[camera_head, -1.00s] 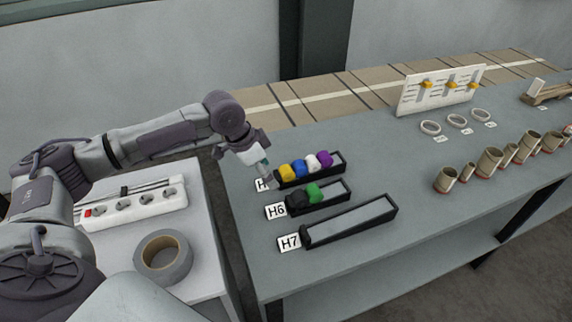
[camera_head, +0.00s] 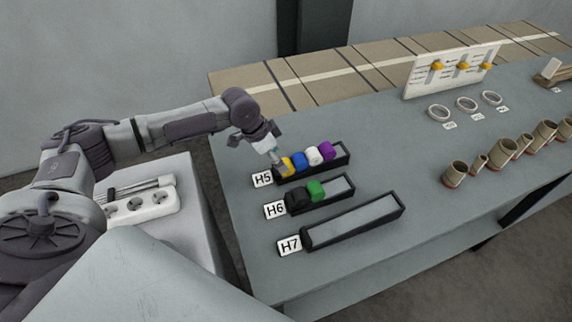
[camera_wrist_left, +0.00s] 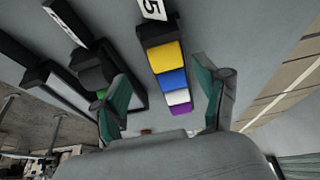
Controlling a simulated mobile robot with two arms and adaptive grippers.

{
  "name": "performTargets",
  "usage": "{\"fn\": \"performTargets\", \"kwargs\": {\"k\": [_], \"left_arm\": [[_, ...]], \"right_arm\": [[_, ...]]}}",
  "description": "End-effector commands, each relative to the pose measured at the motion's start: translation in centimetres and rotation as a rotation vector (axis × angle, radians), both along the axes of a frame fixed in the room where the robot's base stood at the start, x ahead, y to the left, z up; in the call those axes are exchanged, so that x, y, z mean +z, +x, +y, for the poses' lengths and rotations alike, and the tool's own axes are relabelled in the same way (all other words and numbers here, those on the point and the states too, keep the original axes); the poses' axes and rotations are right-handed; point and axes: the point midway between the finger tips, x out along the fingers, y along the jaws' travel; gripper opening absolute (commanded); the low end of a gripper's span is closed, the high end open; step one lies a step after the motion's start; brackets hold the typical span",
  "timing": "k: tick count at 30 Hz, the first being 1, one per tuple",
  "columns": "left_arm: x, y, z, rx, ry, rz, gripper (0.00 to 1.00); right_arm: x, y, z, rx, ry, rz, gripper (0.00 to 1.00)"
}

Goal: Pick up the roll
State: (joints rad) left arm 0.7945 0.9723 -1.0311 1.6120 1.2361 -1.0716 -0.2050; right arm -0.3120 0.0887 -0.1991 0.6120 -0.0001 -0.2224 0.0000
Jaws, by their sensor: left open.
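Yellow (camera_head: 287,166), blue (camera_head: 299,159), white (camera_head: 313,155) and purple (camera_head: 327,150) rolls lie in a row in the H5 tray (camera_head: 347,156). Black (camera_head: 298,199) and green (camera_head: 316,190) rolls lie in the H6 tray (camera_head: 340,187). My left gripper (camera_head: 272,155) is open above the yellow end of the H5 tray. In the left wrist view its spread fingers (camera_wrist_left: 165,98) stand either side of the H5 row, with the yellow roll (camera_wrist_left: 166,57) nearest the label. My right gripper is out of view.
The H7 tray (camera_head: 355,223) is empty. Several brown tubes (camera_head: 455,174), white rings (camera_head: 466,104) and a white board (camera_head: 448,72) stand at the right of the grey table. A white side table (camera_head: 185,215) holds a power strip (camera_head: 137,207).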

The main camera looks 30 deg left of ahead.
Motion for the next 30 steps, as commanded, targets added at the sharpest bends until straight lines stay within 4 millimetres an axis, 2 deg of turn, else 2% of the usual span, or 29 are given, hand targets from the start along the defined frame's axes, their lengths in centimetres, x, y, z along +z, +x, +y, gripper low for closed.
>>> {"fn": "performTargets", "kwargs": {"k": [5,9,15,24,30], "left_arm": [[-0.9,0.5,-0.3,0.000,0.000,0.000,0.73],[-2.2,1.6,-0.8,0.001,0.000,0.002,0.73],[-4.7,2.6,-1.4,0.001,0.000,0.002,0.73],[-5.3,2.7,-1.4,0.000,0.001,-0.001,0.73],[-5.2,2.7,-1.4,0.000,0.001,-0.001,0.40]], "right_arm": [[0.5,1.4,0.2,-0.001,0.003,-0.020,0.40],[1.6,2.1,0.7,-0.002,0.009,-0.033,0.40],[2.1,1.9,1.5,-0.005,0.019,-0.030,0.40],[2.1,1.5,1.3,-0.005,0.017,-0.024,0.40],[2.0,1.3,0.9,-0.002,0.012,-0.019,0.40]]}}
